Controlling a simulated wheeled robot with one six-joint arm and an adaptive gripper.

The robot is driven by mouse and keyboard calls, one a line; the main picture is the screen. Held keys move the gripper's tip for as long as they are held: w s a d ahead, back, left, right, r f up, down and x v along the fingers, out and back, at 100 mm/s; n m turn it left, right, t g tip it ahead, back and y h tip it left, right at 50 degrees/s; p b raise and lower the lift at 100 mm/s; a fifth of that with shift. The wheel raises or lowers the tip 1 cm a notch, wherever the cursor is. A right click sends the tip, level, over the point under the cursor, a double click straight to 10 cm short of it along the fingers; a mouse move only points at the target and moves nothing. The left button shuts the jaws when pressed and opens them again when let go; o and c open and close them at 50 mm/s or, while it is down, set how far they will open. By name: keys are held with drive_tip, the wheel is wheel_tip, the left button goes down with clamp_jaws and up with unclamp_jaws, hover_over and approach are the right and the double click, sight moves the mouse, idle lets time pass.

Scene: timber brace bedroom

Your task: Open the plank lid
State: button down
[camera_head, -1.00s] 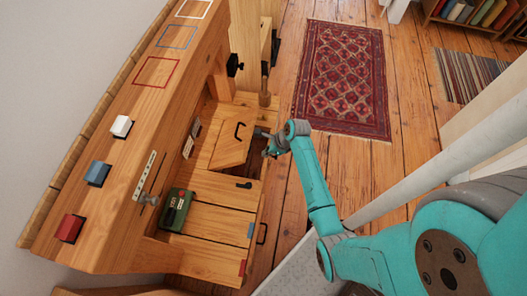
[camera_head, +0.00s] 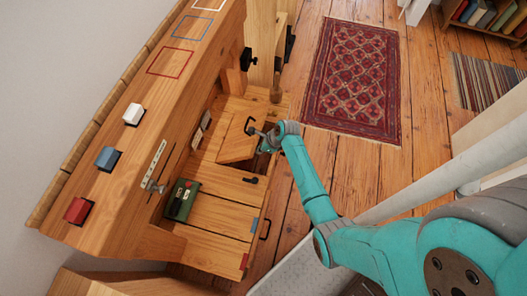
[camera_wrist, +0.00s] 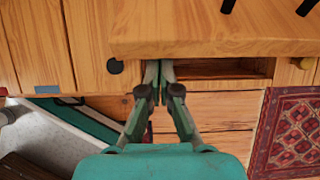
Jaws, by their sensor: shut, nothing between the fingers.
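The plank lid (camera_head: 237,148) is a light wooden panel with a black handle (camera_head: 250,126), set in the bench's lower deck. It looks raised and tilted at its right edge. In the wrist view the lid (camera_wrist: 200,30) fills the top, and a dark recess (camera_wrist: 235,68) shows below its edge. My gripper (camera_head: 263,137) is at the lid's right edge, beside the handle. In the wrist view my gripper (camera_wrist: 158,68) is shut and empty, its tips at or just under the lid's edge. I cannot tell whether they touch it.
A green box (camera_head: 181,200) stands on the deck left of the lid. A black latch-like piece (camera_head: 250,180) and another handle (camera_head: 265,229) are nearby. Red, blue and white blocks (camera_head: 107,157) sit on the upper ledge. A patterned rug (camera_head: 355,80) lies on open floor to the right.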

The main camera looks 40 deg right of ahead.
idle(0.3)
drive_tip(key=w+a+r+g, duration=0.1)
drive_tip(key=r, duration=0.1)
drive_tip(key=w+a+r+g+h, duration=0.1)
drive_tip(key=w+r, duration=0.1)
drive_tip(key=w+a+r, duration=0.1)
drive_tip(key=w+r, duration=0.1)
drive_tip(key=shift+w+a+g+h, duration=0.15)
drive_tip(key=shift+a+g+h, duration=0.1)
drive_tip(key=shift+g+h, duration=0.15)
drive_tip(key=w+a+r, duration=0.4)
drive_tip(key=w+a, duration=0.1)
drive_tip(key=w, duration=0.3)
drive_tip(key=shift+a, duration=0.2)
drive_tip(key=shift+r, duration=0.1)
